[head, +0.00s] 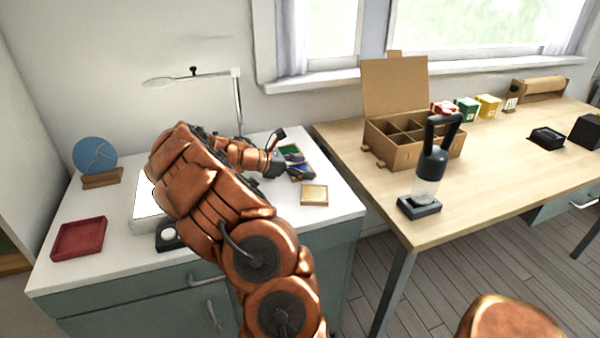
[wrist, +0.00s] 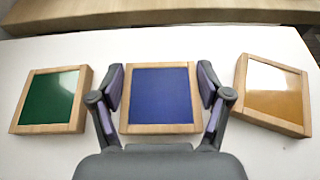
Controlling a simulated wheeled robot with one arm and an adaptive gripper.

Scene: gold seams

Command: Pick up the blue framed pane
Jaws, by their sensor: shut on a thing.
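The blue framed pane (wrist: 160,96) is a blue square in a light wooden frame, in the middle of the wrist view. My gripper (wrist: 160,90) has one finger on each side of the frame and is shut on it. I cannot tell whether the pane is clear of the white counter. In the head view, my gripper (head: 280,166) is over the right part of the counter, and my arm partly hides the pane (head: 301,171).
A green framed pane (wrist: 50,101) lies left of the blue one, an amber one (wrist: 272,94) right. On the white counter (head: 115,235) are a red tray (head: 79,238) and a blue disc (head: 94,155). A wooden table (head: 480,170) holds a divided cardboard box (head: 395,140).

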